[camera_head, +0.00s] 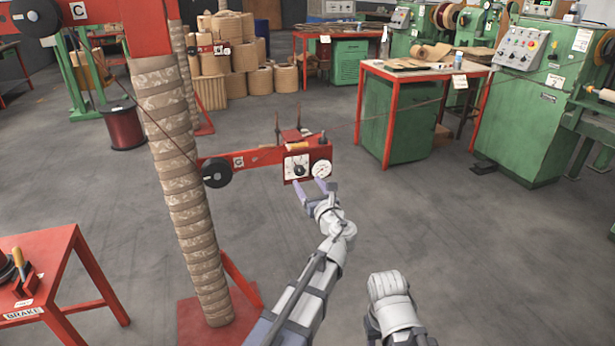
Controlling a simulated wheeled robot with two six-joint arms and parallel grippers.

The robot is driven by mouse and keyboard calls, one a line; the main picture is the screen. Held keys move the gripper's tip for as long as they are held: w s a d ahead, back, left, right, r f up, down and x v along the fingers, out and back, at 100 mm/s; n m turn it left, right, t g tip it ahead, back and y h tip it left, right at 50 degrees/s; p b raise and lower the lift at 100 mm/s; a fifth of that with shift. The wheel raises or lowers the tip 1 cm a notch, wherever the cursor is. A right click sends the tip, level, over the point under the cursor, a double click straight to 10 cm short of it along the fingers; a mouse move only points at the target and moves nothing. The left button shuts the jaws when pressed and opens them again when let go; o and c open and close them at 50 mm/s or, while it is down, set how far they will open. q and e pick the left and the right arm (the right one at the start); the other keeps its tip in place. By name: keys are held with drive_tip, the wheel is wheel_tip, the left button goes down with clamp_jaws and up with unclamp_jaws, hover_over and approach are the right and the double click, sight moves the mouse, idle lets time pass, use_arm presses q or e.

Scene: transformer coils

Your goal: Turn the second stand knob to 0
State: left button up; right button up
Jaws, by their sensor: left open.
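A red stand arm (262,157) reaches right from the wrapped post (188,180). At its right end is a white dial plate with a dark knob (299,170), and a round white gauge (321,169) is beside it. The knob's pointer is too small to read for its setting. My left gripper (309,184) is open, its two purple fingers just below and in front of the knob and gauge. The fingers look apart from the knob, but I cannot tell the depth gap.
A similar stand arm with a dial (221,49) shows further back by stacked rolls (238,58). A red-legged table (388,120) and green machines (522,105) stand at the right. A red brake table (60,262) is at the left.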

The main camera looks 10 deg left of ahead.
sight(300, 173)
use_arm(q)
drive_tip(key=x, duration=0.6)
drive_tip(key=shift+w+a, duration=0.1)
drive_tip(key=shift+a, duration=0.1)
drive_tip(key=shift+c, duration=0.2)
clamp_jaws()
